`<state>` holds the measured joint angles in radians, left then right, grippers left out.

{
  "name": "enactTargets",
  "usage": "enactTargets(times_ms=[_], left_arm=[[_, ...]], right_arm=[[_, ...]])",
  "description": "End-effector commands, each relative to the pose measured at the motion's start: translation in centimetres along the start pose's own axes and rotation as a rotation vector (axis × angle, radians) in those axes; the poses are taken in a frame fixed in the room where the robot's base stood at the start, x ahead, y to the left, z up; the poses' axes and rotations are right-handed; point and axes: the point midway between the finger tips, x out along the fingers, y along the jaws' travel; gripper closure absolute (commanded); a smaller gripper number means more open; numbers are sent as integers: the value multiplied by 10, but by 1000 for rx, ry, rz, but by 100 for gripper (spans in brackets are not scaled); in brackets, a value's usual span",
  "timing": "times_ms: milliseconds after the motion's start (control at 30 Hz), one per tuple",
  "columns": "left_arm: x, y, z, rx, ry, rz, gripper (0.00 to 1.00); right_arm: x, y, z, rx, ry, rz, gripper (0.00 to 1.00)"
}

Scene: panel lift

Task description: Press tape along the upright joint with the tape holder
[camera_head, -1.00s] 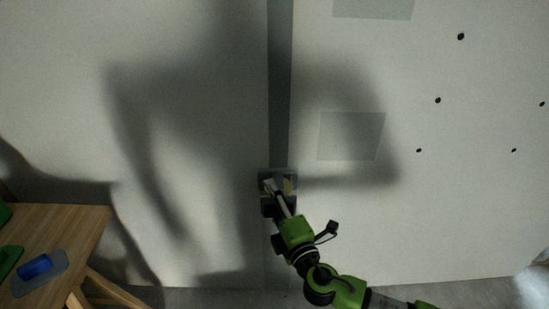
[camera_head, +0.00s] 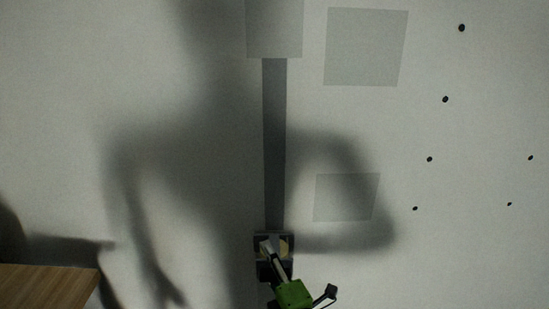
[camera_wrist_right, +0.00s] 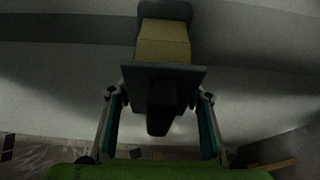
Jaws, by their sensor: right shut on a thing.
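The tape holder (camera_head: 286,240) is a dark block with a pale yellowish roll, low on the wall at the bottom end of the grey tape strip (camera_head: 274,145). The strip runs straight up the upright joint from the holder to a pale square patch. My right gripper (camera_head: 272,262) is shut on the tape holder. In the right wrist view my right gripper (camera_wrist_right: 160,115) has its two fingers either side of the holder's dark handle, with the yellowish roll (camera_wrist_right: 163,42) beyond a dark plate. My left gripper is not in view.
Pale square patches lie on the wall at the top (camera_head: 274,28), upper right (camera_head: 366,47) and right of the strip (camera_head: 346,197). Several dark dots mark the right panel. A wooden table (camera_head: 48,287) stands at the lower left. Broad shadows fall across the wall.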

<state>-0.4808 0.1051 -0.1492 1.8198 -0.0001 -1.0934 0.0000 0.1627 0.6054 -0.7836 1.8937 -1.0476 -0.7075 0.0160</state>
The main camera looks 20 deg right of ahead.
Motion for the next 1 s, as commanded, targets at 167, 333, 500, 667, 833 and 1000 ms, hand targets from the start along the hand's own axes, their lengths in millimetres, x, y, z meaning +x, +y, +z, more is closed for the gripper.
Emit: enactTargets(times_ms=[167,333,500,667,833,1000], left_arm=[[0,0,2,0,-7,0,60],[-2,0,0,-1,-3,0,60],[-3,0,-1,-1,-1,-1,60],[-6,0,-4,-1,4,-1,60],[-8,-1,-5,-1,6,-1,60],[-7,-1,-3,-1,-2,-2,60]], right_arm=[[2,1,1,1,-1,2,77],[2,1,1,0,-1,2,77],[3,1,1,0,-1,2,77],[4,0,1,0,0,2,77],[4,1,2,0,0,2,77],[6,1,3,1,-1,2,77]])
